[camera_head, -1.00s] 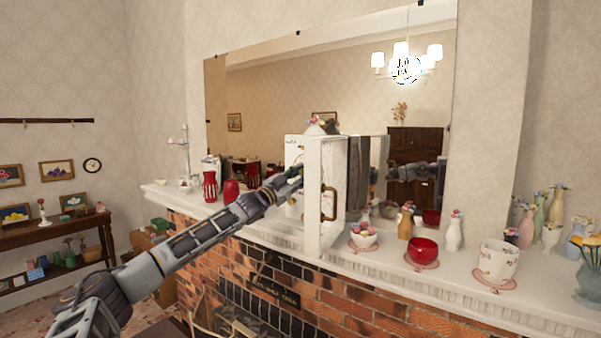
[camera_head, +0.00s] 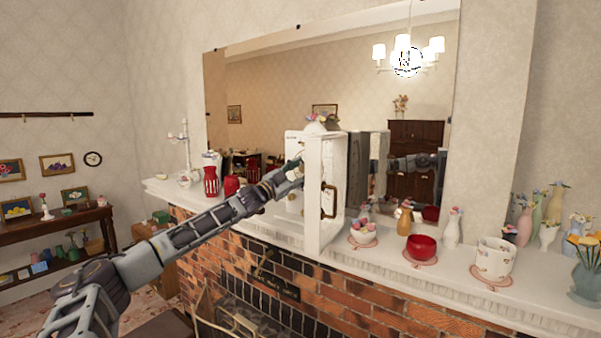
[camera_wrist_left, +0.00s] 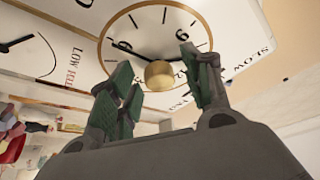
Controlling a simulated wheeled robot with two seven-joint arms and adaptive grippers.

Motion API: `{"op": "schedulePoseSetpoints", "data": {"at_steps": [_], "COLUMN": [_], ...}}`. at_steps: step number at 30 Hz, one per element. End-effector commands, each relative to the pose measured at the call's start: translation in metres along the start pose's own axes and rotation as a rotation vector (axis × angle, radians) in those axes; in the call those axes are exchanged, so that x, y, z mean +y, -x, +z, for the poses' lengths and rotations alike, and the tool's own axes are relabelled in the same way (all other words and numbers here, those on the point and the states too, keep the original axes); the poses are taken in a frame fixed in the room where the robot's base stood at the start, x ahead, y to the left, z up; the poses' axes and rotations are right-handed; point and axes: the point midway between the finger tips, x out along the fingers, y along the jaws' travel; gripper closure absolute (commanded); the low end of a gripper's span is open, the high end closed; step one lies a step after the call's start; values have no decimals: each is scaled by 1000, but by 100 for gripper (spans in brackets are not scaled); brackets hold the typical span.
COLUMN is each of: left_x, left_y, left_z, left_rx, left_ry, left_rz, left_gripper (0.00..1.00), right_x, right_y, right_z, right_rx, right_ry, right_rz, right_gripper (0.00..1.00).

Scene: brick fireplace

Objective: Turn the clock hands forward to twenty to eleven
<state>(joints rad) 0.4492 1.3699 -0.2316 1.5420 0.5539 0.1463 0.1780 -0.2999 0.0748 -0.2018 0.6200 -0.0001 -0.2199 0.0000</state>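The white boxy clock (camera_head: 328,228) stands on the mantel, seen from its side with a brass handle; its face is mostly turned away in the head view. In the left wrist view its round gold-rimmed dial (camera_wrist_left: 150,30) shows at the top, with a brass knob (camera_wrist_left: 158,75) at the centre. Dark hands lie behind the knob; I cannot read the time. My left gripper (camera_head: 296,170) is at the clock's front. Its green-padded fingers (camera_wrist_left: 162,88) are apart, with the knob in view between and beyond them; contact cannot be told. My right gripper is not in view.
The mantel (camera_head: 380,278) holds a red bowl (camera_head: 420,247), a white pot (camera_head: 495,258) and vases right of the clock. A red striped vase (camera_head: 211,181) stands to the left. A mirror (camera_head: 290,90) is behind. Another dial (camera_wrist_left: 25,60) lies beside the clock dial.

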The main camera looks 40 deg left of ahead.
Motion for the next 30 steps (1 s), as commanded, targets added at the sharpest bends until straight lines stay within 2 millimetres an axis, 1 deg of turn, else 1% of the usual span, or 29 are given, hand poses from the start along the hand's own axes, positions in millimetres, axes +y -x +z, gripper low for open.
{"op": "schedulePoseSetpoints", "data": {"at_steps": [4,7,17,30], "left_x": [1,1,2,2], "left_y": [0,0,2,10], "left_z": [0,1,2,3], "left_rx": [-1,-1,-2,-3], "left_ry": [1,1,2,4], "left_rz": [1,1,2,1], "left_gripper": [51,51,51,51], "right_x": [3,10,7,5], "right_y": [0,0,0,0], "right_z": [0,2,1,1], "right_rx": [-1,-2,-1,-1], "right_ry": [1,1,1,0], "right_rz": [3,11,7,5], "right_gripper": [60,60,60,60]}}
